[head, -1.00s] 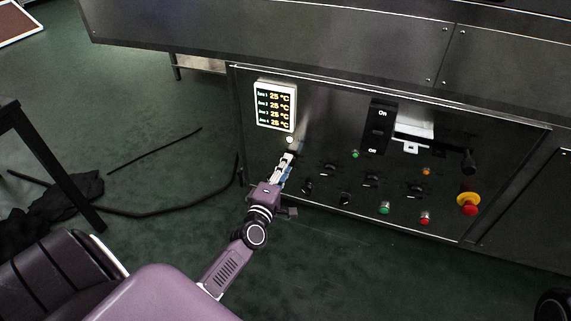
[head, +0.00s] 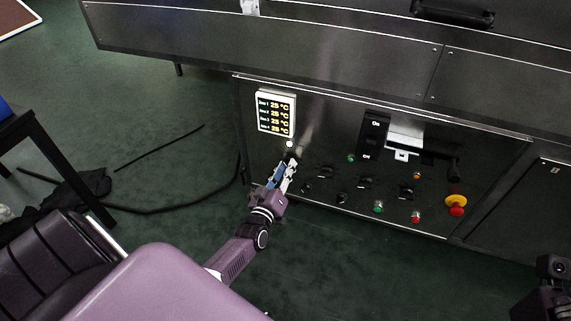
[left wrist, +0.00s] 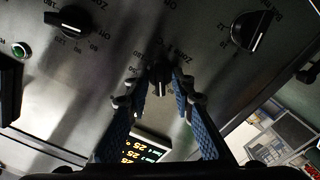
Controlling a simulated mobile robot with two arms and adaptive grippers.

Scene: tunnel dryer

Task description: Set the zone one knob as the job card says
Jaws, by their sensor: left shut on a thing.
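The control panel (head: 330,180) has a display (head: 276,113) with several rows reading 25 °C. A black knob (left wrist: 160,78) with a pale pointer line sits between the fingertips of my left gripper (left wrist: 161,85) in the left wrist view. In the head view my left gripper (head: 291,163) is at the panel just below the display, shut on this knob.
Other knobs (left wrist: 73,19) and (left wrist: 252,31) flank the held one in the left wrist view. A green button (head: 378,206), a red button (head: 415,217) and a red-and-yellow emergency stop (head: 456,205) are to the right. Black cable (head: 150,209) lies on the floor.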

